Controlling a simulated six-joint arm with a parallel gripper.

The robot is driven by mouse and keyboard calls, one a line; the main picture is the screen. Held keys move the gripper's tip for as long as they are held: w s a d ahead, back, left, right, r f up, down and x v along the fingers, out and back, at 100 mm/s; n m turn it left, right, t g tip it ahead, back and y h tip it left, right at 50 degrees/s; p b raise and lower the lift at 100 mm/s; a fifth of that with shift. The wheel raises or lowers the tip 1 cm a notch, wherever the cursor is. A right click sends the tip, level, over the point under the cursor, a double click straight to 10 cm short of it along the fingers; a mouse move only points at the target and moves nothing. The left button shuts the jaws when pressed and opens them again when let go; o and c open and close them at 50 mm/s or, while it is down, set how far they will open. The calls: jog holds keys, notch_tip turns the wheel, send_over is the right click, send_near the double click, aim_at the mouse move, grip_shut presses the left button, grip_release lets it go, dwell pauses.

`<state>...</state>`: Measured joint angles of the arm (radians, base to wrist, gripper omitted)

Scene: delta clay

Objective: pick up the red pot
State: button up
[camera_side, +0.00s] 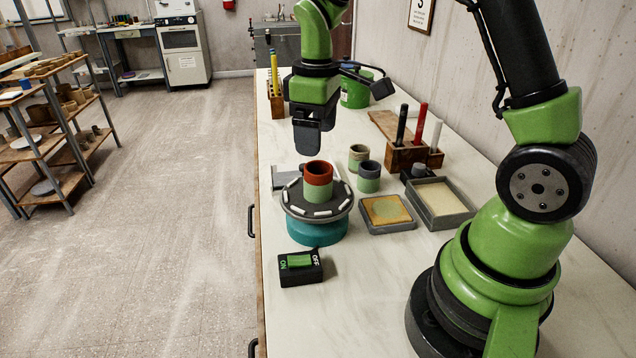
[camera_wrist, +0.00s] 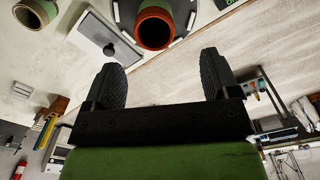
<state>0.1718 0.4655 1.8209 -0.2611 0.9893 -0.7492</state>
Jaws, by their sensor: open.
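The red pot (camera_side: 318,181) stands upright on a dark turntable (camera_side: 339,213) with white marks and a teal base. It has a red-brown top and a pale green lower part. In the wrist view the red pot (camera_wrist: 154,28) shows its open mouth, beyond the fingertips at the top. My gripper (camera_side: 309,150) is above and behind the pot in the side view, apart from it. In the wrist view my gripper (camera_wrist: 162,72) has its two black fingers spread wide with nothing between them.
Two small pots, one beige (camera_side: 358,157) and one grey-topped (camera_side: 369,177), stand right of the turntable. A sponge tray (camera_side: 388,229), a pale-filled tray (camera_side: 440,219) and a wooden tool holder (camera_side: 408,156) are farther right. A switch box (camera_side: 300,269) sits in front. The near tabletop is clear.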

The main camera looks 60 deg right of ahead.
aim_at(318, 179)
notch_tip(318, 179, down, 5)
jog(key=shift+d+r, duration=0.1)
jog(key=shift+r, duration=0.05)
jog(key=shift+w+d+f, duration=0.1)
jog(key=shift+d+f, duration=0.05)
jog(key=shift+f, duration=1.25)
jog(key=shift+d+f, duration=0.15)
jog(key=shift+f, duration=1.2)
jog(key=c, duration=1)
